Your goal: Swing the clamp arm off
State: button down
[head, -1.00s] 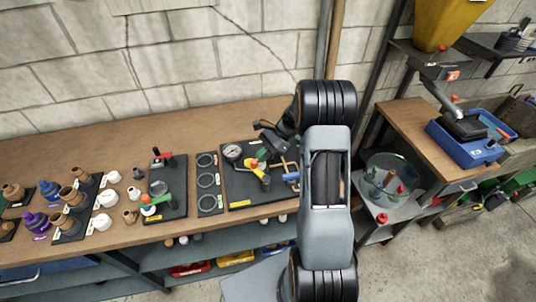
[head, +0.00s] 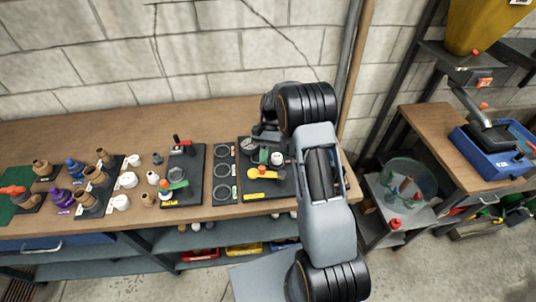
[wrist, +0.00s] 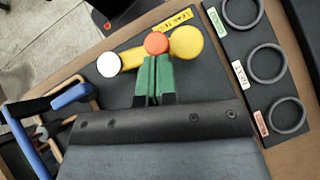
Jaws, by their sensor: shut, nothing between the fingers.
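The yellow clamp arm (wrist: 131,57) lies over a dark board (head: 268,192) on the bench. It has a wide round yellow end (wrist: 186,43) and an orange knob (wrist: 156,43). In the head view the yellow arm (head: 263,173) lies roughly along the bench. A white round part (wrist: 109,64) is beside its narrower end; it also shows in the head view (head: 277,158). I cannot tell whether they touch. My gripper (wrist: 154,62) has green fingers, shut and empty, their tips close by the orange knob. Contact cannot be told.
Black rings (wrist: 267,63) lie on the neighbouring board. A blue-handled tool (wrist: 47,104) is at the left of the wrist view. A board with a green-handled clamp (head: 173,180) stands to the left. A glass bowl (head: 408,180) is on the right.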

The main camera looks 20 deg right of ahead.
jog(key=shift+s+a+n+g+h, duration=0.3)
jog(key=shift+n+h, duration=0.2)
jog(key=shift+n, duration=0.1)
jog(key=shift+s+a+n+g+h, duration=0.2)
jog(key=shift+a+n+h, duration=0.05)
jog(key=shift+n+h, duration=0.3)
jog(key=shift+n, duration=0.25)
jog(key=f+p+v, duration=0.1)
jog(key=v, duration=0.5)
jog(key=w+d+f+p+v, duration=0.1)
jog(key=v, duration=0.6)
jog(key=shift+w+p, duration=0.3)
jog(key=shift+p, duration=0.05)
jog(key=shift+d, duration=0.1)
